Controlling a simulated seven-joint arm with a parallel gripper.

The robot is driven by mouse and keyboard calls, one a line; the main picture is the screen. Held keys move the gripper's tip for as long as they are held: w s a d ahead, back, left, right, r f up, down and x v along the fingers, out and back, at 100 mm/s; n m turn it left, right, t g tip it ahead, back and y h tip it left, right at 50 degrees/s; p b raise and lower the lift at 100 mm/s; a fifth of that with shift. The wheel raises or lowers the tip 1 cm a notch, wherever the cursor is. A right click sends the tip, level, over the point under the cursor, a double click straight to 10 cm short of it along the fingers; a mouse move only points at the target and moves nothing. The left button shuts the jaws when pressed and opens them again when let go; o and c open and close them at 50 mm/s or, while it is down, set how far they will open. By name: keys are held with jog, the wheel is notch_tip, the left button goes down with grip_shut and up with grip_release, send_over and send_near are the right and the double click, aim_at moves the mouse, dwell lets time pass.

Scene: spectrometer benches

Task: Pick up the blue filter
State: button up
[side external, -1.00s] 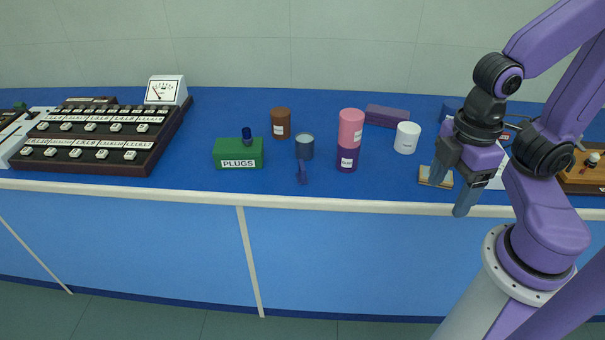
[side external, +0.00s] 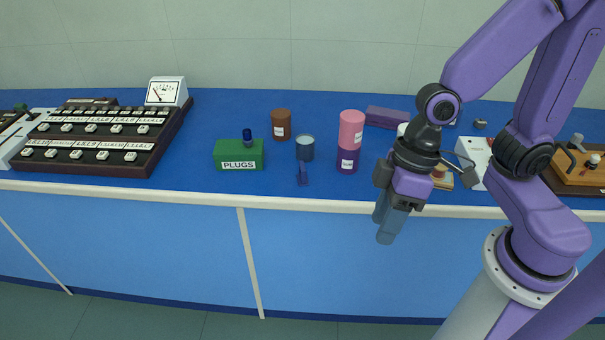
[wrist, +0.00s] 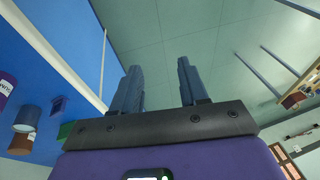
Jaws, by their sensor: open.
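A small dark blue piece (side external: 303,175), which looks like the blue filter, stands near the front edge of the blue bench top, just in front of a grey-blue cylinder (side external: 305,148). In the wrist view the small piece (wrist: 58,105) shows at the far left, beside the cylinder (wrist: 27,118). My gripper (side external: 383,232) is open and empty, out past the bench's front edge and to the right of the small piece. In the wrist view its two fingers (wrist: 159,66) are apart with only the floor between them.
A pink and purple stack of jars (side external: 350,130) stands between the small piece and my arm. A green PLUGS box (side external: 238,154) is on the left and a brown jar (side external: 281,124) behind. A purple block (side external: 387,117) lies farther back. Bare bench lies left of the green box.

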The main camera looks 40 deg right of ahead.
jog(key=w+a+f+m+t+y, duration=0.1)
jog(key=w+a+f+m+t, duration=0.3)
jog(key=w+a, duration=0.35)
jog(key=m+t+h, duration=0.7)
jog(key=m+h, duration=0.4)
jog(key=h, duration=0.1)
send_near(301, 167)
jog(key=shift+y, duration=0.3)
jog(key=x, duration=0.7)
jog(key=shift+w+d+f, duration=0.1)
jog(key=shift+d+f, duration=0.15)
jog(key=shift+d, duration=0.05)
jog(key=x, duration=0.4)
jog(key=shift+d+f, duration=0.15)
jog(key=shift+f, duration=0.05)
jog(key=shift+w+d+f, duration=0.2)
jog(key=shift+w+d, duration=0.05)
grip_shut()
